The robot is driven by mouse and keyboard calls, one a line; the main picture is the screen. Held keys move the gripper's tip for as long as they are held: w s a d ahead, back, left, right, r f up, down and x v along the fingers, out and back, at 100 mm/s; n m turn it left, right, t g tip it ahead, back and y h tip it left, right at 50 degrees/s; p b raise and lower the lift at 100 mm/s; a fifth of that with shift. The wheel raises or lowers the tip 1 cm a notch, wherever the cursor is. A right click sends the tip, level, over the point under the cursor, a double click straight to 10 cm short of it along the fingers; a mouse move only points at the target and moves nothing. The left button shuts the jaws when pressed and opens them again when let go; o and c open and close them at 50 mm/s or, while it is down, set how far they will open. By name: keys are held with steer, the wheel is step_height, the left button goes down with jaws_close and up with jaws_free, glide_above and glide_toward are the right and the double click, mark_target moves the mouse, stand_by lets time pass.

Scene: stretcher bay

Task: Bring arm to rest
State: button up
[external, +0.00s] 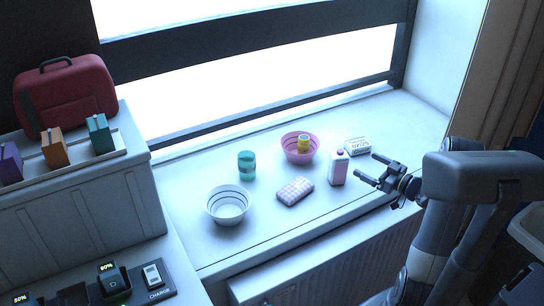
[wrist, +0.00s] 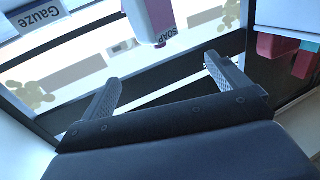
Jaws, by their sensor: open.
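My gripper (external: 369,168) is open and empty in the external view, above the right part of the window ledge (external: 225,248), close to a white and pink soap bottle (external: 338,168). In the wrist view my gripper (wrist: 158,82) shows two spread fingers with nothing between them. The soap bottle (wrist: 160,18) shows beyond the fingers at the top, and a box marked Gauze (wrist: 38,14) is at the upper left. My arm reaches in from the right of the external view.
On the ledge are a white bowl (external: 228,205), a teal cup (external: 246,166), a pink bowl (external: 289,153) holding a yellow item (external: 303,143), a checkered pack (external: 295,191) and a white box (external: 357,146). A red case (external: 65,95) and a charger (external: 112,279) are at left.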

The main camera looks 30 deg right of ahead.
mark_target(341, 150)
steer(key=shift+w, duration=0.1)
steer(key=x, duration=1.2)
steer(key=shift+f, duration=0.15)
steer(key=shift+r+p, duration=0.4)
steer(key=shift+r, duration=0.75)
steer(key=shift+f, duration=0.15)
